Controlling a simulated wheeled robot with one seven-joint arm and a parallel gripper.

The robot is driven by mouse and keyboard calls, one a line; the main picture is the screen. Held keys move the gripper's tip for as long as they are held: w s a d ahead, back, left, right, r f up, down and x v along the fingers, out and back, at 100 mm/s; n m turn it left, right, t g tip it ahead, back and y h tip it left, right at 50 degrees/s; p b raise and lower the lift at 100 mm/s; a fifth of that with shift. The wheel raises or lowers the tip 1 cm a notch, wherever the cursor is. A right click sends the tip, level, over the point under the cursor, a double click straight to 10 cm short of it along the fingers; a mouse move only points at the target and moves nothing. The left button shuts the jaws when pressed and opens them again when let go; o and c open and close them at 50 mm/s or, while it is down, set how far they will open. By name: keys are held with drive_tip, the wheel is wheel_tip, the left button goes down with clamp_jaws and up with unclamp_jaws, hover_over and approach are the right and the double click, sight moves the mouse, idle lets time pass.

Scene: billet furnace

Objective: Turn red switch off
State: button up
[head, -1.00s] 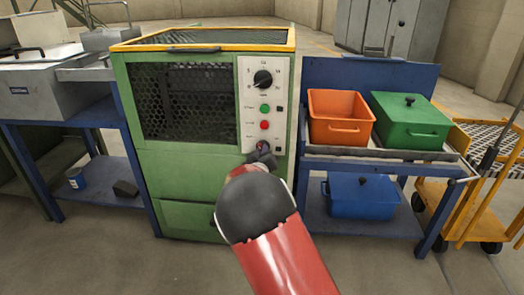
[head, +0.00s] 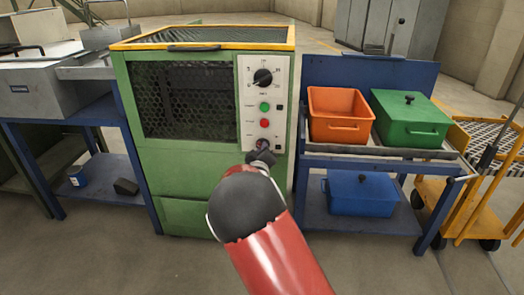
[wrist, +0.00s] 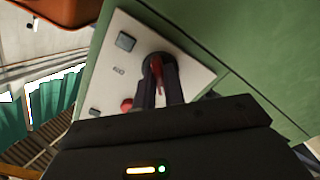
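The red switch (wrist: 158,73) is a red handle on a dark round base, low on the pale control panel of the green furnace. In the head view the switch (head: 262,144) is partly covered by my gripper (head: 261,157). In the wrist view my gripper's (wrist: 160,82) two dark fingers stand on either side of the red handle, close against it near the tips. The handle lies roughly in line with the fingers in that view. A red button (head: 264,123) and a green button (head: 265,107) sit above the switch on the panel (head: 250,91).
A black dial (head: 263,77) is at the panel's top. The green furnace (head: 180,168) stands between a blue table (head: 88,118) on the left and a blue cart (head: 312,80) with orange, green and blue bins on the right. A yellow trolley (head: 473,205) is far right.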

drive_tip(key=o, duration=0.4)
drive_tip(key=shift+o, duration=0.2)
drive_tip(key=s, duration=0.7)
drive_tip(key=shift+s+a, duration=0.15)
drive_tip(key=shift+s, duration=0.25)
drive_tip(key=s+d+r+m+g+y, duration=0.2)
drive_tip(key=s+d+r+m+g, duration=0.35)
drive_tip(key=s+d, duration=0.5)
drive_tip(key=s+d+r+m+g, duration=0.1)
drive_tip(key=s+d+g, duration=0.2)
drive_tip(key=s, duration=1.1)
drive_tip(key=s+d+r+m+g+h, duration=0.1)
drive_tip(key=s+d+g, duration=0.3)
drive_tip(key=s+d, duration=0.4)
drive_tip(key=s+m+p, duration=0.1)
drive_tip(key=s, duration=0.5)
